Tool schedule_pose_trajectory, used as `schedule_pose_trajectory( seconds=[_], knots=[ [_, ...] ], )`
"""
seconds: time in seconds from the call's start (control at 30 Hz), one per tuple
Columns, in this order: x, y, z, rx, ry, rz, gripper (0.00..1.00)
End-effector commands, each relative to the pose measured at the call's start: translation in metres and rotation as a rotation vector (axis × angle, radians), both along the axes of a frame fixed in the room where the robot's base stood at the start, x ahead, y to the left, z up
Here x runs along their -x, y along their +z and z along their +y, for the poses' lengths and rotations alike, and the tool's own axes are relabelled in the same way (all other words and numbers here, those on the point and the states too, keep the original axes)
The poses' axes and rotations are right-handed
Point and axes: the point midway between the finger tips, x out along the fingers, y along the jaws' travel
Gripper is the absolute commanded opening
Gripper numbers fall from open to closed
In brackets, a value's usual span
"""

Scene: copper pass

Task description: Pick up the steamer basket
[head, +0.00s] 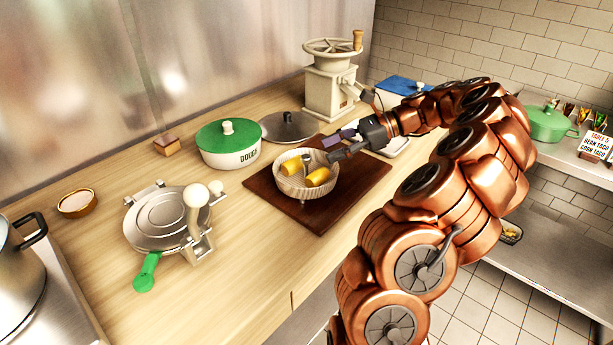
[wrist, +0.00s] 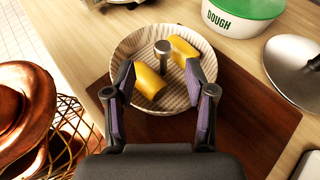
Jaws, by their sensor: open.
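The steamer basket (head: 294,191) is a round, pale, perforated bowl with a short metal post in its middle. It stands on a dark brown board (head: 259,200) and holds yellow pieces (head: 318,177). My gripper (head: 334,146) is at the basket's right rear side in the head view. In the wrist view the basket (wrist: 196,47) lies just ahead of my gripper (wrist: 163,90). Its two purple-padded fingers are open, spread to either side of the central post (wrist: 162,52). I cannot tell whether they touch the basket.
A green-lidded dough pot (head: 229,152) and a grey lid (head: 289,126) stand behind the basket. A white grinder (head: 330,82) is farther back. A metal press (head: 163,222) with a green handle is at left. The counter's front strip is clear.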

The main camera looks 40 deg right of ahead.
Motion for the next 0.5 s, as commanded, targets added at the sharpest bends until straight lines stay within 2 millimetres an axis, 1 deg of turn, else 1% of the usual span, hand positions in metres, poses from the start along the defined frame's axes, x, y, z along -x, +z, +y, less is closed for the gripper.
schedule_pose_trajectory(
  seconds=[0.03, 0.13, 0.4, 0.5],
  knots=[
    [0.001, -0.002, -0.004, -0.008, -0.013, 0.005, 0.55],
    [0.0, -0.003, -0.004, -0.015, -0.02, 0.009, 0.55],
    [-0.01, -0.01, 0.013, -0.013, -0.018, 0.008, 0.55],
    [-0.012, -0.011, 0.016, -0.014, -0.017, 0.008, 0.55]
  ],
)
